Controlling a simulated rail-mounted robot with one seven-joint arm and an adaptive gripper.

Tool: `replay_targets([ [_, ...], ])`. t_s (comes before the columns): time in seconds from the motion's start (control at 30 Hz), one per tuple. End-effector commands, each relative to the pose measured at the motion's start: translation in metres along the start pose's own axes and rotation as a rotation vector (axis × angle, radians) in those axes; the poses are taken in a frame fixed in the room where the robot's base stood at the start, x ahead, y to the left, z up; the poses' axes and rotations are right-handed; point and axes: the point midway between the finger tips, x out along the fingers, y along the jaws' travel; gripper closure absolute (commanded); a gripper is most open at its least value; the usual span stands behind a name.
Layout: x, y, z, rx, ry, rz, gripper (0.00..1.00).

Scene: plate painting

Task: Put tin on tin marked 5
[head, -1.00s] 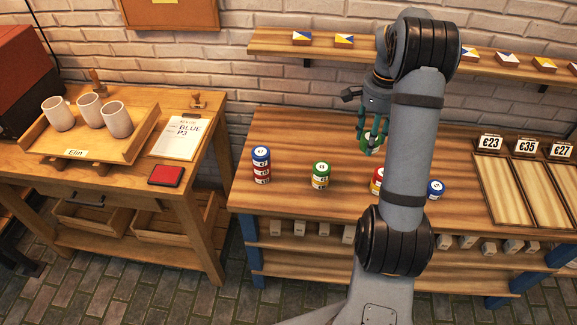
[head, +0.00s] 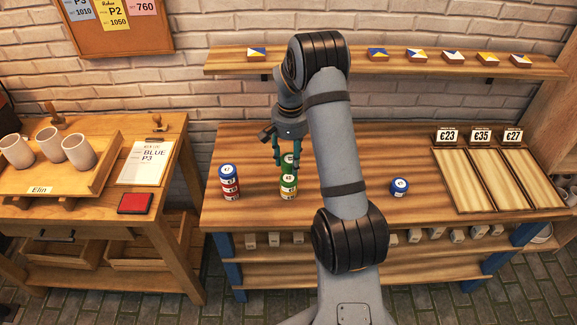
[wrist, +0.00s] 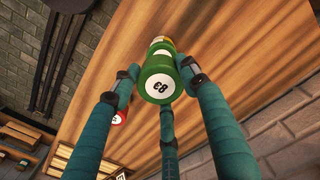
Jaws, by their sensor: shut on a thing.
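My gripper (head: 287,155) is shut on a green tin (head: 291,162) with a white marked end. In the wrist view, the fingers surround this green tin (wrist: 159,83), whose dark number looks like 83. In the head view, the held tin appears at or just above a stack with a green tin (head: 289,182) on a yellow one; I cannot tell whether they touch. Part of this stack (wrist: 161,44) shows past the held tin in the wrist view. A blue tin (head: 399,186) stands alone to the right. I cannot make out a plain 5 on any tin.
A stack with a blue tin (head: 228,170) above red ones stands left of the gripper. A red tin (wrist: 119,118) shows beside a finger in the wrist view. Wooden trays (head: 490,180) with price cards lie right. A shelf (head: 385,66) runs above the bench.

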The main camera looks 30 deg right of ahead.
Motion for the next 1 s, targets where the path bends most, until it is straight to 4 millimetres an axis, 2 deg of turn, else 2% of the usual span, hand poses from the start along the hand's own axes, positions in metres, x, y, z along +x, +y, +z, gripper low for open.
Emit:
replay_targets([
  [0.13,0.007,-0.005,0.000,0.001,-0.001,0.001,0.90],
  [0.4,0.040,-0.005,0.000,-0.001,-0.001,0.001,0.90],
  [0.83,0.049,-0.005,-0.001,0.000,0.002,0.000,0.90],
  [0.87,0.047,-0.005,0.000,0.000,0.001,0.000,0.54],
  [1.0,0.047,-0.005,0.000,0.000,0.001,0.000,0.46],
])
